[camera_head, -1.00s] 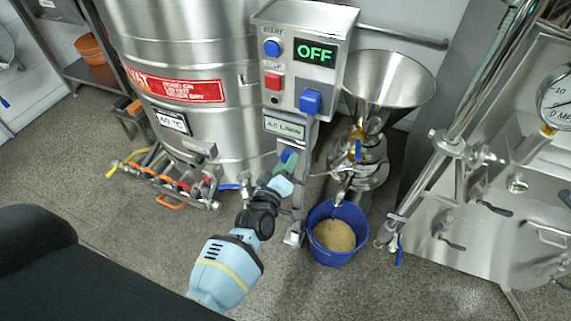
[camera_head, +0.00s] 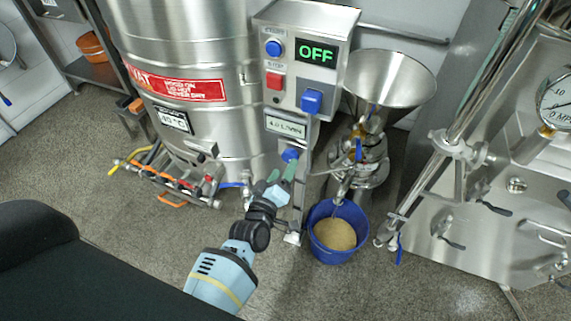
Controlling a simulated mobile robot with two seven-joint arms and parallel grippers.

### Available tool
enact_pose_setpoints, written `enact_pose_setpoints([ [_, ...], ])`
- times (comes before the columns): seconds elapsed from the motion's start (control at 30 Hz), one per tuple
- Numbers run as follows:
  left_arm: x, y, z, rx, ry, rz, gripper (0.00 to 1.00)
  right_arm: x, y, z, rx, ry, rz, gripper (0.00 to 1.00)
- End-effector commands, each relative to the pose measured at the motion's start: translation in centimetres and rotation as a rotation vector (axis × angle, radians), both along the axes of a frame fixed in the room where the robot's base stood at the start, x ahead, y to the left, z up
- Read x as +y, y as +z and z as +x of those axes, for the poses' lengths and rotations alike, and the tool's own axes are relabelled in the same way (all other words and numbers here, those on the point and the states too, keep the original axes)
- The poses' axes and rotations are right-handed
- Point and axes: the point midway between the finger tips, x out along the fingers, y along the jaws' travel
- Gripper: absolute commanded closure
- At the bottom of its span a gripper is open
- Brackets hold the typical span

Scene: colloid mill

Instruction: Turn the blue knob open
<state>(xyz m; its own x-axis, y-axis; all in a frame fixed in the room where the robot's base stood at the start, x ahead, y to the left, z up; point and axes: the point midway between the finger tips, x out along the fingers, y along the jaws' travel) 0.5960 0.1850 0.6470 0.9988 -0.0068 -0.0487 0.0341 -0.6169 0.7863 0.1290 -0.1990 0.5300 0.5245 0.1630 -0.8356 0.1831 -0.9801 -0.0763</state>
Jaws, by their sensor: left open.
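A round blue knob (camera_head: 290,155) sits on the narrow metal post below the control box, under a small label plate. My left gripper (camera_head: 280,174) is open just below and slightly left of this knob, its greenish fingertips pointing up toward it. Nothing shows between the fingers, and I cannot tell whether a fingertip touches the knob. A larger square blue knob (camera_head: 312,101) is on the control box (camera_head: 305,65), whose display reads OFF. My right gripper is not in view.
A steel vat (camera_head: 190,90) stands left of the post, with pipes and valves at its foot. A mill with a steel funnel (camera_head: 389,85) stands right, above a blue bucket (camera_head: 338,245) of grainy material. A steel machine (camera_head: 500,220) fills the right side.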

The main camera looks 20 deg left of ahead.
Motion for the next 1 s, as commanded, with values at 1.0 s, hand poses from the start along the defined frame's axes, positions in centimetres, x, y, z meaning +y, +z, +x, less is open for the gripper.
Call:
enact_pose_setpoints([
  [1.0,0.1,-0.1,-4.8,0.008,-0.003,0.008,0.36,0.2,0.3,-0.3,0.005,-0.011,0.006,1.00],
])
